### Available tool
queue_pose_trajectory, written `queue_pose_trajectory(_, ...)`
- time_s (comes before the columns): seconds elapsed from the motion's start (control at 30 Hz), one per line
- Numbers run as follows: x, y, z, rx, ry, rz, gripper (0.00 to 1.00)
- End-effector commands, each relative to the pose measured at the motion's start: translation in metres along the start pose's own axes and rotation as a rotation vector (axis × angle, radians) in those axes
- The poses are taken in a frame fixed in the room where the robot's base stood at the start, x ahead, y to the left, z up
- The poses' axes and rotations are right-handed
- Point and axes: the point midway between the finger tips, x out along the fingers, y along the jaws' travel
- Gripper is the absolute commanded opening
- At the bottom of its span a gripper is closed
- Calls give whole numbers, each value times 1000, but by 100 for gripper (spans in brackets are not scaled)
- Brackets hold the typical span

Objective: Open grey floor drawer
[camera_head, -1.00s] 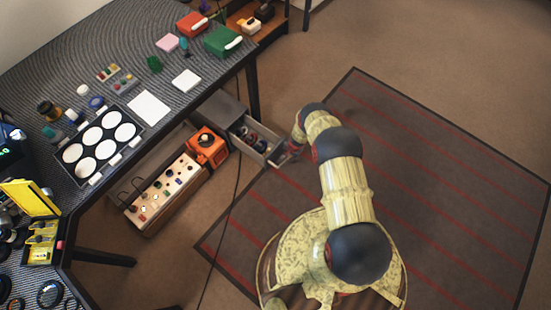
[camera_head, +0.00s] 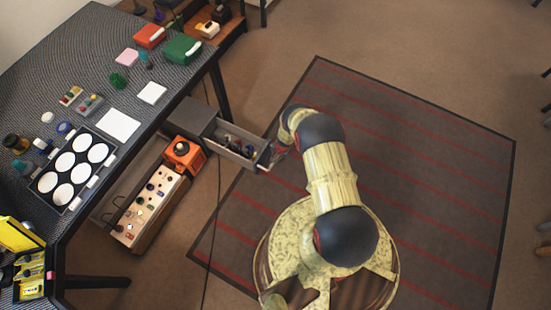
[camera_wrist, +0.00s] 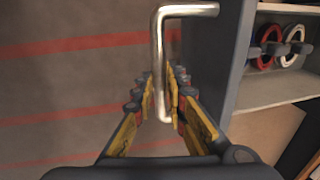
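The grey floor drawer (camera_head: 243,147) is pulled well out of its grey cabinet (camera_head: 192,115), beside the table in the head view. Several small dark and coloured items lie in it. Its front panel (camera_wrist: 235,62) shows in the wrist view, with the metal handle (camera_wrist: 159,60) standing off it. My gripper (camera_head: 277,156) is at the drawer's front end. In the wrist view my gripper (camera_wrist: 163,80) has its fingers closed in on both sides of the handle's bar. The exact contact at the fingertips is partly hidden.
The striped rug (camera_head: 430,150) lies under my base, with clear room to the right. An orange box (camera_head: 184,153) and a wooden panel with knobs (camera_head: 152,208) stand left of the drawer. The table (camera_head: 85,55) is above them. A black cable (camera_head: 218,200) runs along the floor.

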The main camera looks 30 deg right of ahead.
Motion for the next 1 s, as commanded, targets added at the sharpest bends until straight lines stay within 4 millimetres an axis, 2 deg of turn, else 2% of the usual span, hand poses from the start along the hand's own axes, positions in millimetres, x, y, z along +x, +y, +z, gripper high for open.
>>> queue_pose_trajectory(0.3,0,0,0,0,0,0,32)
queue_pose_trajectory(0.67,-2,0,0,0,0,0,32)
queue_pose_trajectory(1.0,-34,-1,-1,2,1,-1,32)
